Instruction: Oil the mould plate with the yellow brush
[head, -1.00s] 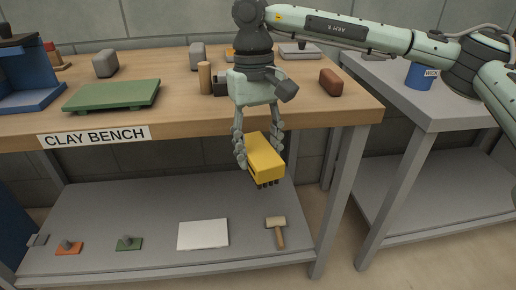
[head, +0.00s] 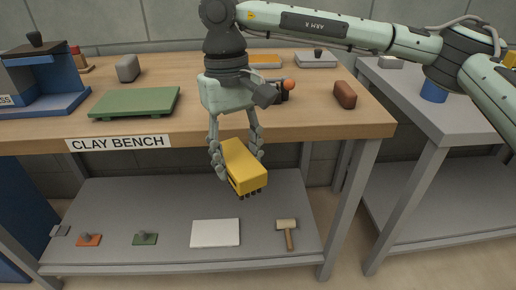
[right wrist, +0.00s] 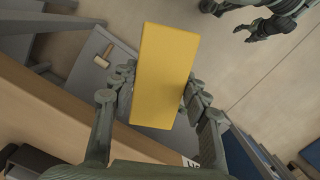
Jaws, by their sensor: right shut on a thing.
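My right gripper (head: 236,150) is shut on the yellow brush (head: 243,167), a yellow block with short dark bristles at its lower edge. It holds the brush in the air in front of the bench edge, above the level of the lower shelf. In the right wrist view the brush (right wrist: 163,75) sits between the fingers. A green plate (head: 135,101) lies flat on the bench, left of the gripper; I cannot tell for sure that it is the mould plate. A dark, gripper-like part (right wrist: 272,27), perhaps my left gripper, shows in the right wrist view; its jaws are unclear.
The clay bench (head: 200,124) carries a blue stand (head: 45,104), a grey block (head: 127,68) and a red-brown brick (head: 345,95). The lower shelf holds a white slab (head: 215,233) and a mallet (head: 288,233). A grey table (head: 440,112) stands right, with a blue pot (head: 433,91).

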